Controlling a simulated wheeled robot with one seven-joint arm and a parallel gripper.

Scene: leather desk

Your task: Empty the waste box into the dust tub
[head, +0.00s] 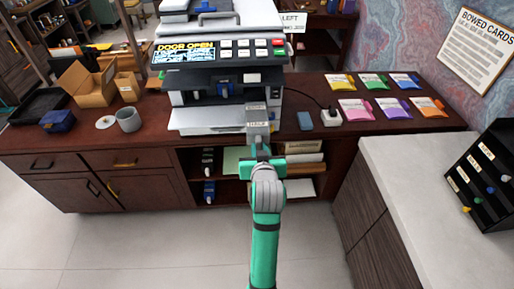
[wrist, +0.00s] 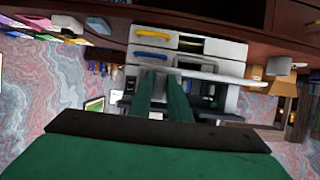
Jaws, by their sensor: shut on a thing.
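My gripper (head: 258,150) reaches up to the front right of the printer, whose door stands open. It is shut on a small grey box with pale labels (head: 257,122), which I take to be the waste box. What is inside the box cannot be seen. In the wrist view the two green fingers (wrist: 164,85) point at the upside-down printer, and the held box is mostly hidden. A grey round tub (head: 128,120), which looks like the dust tub, stands on the desk at the left, apart from my gripper. A white disc (head: 105,122) lies beside it.
The printer (head: 224,92) fills the desk's middle, its pale tray (head: 205,120) jutting forward. A blue box (head: 58,121) and an open cardboard box (head: 85,85) sit at the left. Coloured packets (head: 370,109) lie at the right. A pale counter (head: 420,180) stands at front right.

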